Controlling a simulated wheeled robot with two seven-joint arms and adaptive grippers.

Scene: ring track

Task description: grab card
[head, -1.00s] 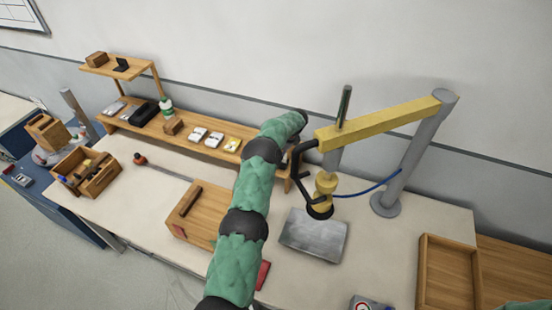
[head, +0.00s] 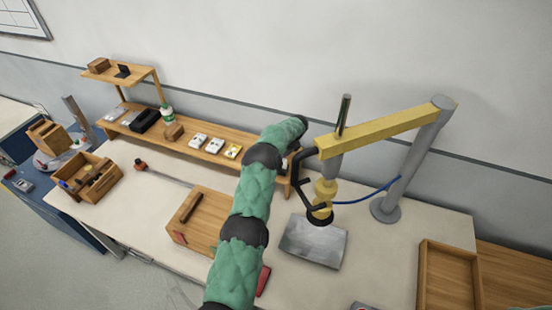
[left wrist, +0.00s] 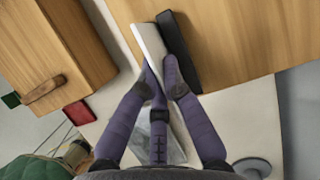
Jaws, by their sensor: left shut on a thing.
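In the left wrist view, my left gripper (left wrist: 160,80) is shut on a thin white card (left wrist: 150,42). The card stands out from between the purple fingertips, beside a dark strip (left wrist: 178,48) at the edge of the wooden shelf (left wrist: 235,35). I cannot tell whether the card touches the shelf or the strip. In the head view, my green left arm reaches up to the right end of the shelf (head: 190,149); its fingers and the held card are hidden or too small to make out. My right gripper is out of view.
A yellow swing arm (head: 385,127) on a grey post stands right of my left arm, above a metal plate (head: 313,242). A handled wooden block (head: 208,205) and a tray (head: 449,245) flank it.

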